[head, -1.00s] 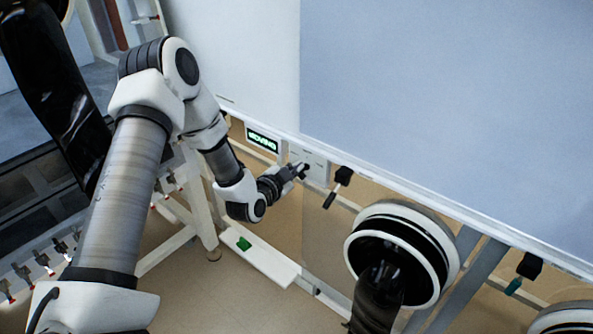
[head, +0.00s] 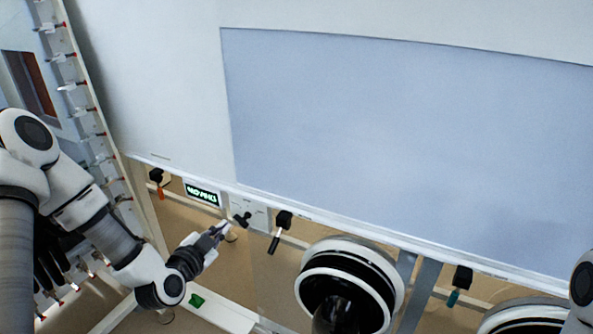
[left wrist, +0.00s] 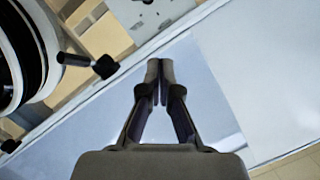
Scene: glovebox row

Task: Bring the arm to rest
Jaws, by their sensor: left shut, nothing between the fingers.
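My left gripper (head: 218,232) is shut and empty. In the head view its tips are just left of and below a black knob (head: 242,218) on a light switch plate (head: 257,214). The left wrist view shows the shut fingers (left wrist: 159,68) pointing up the picture, with the white plate (left wrist: 150,12) above them. I cannot tell how far the tips are from the plate. Part of my right arm (head: 582,295) shows at the right edge of the head view; its gripper is out of view.
A lit green display (head: 202,193) is left of the plate. A black-handled valve (head: 280,230) hangs to its right, and one also shows in the left wrist view (left wrist: 88,64). A round glove port (head: 348,285) is below. A shelf (head: 222,313) holds a green piece (head: 196,300).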

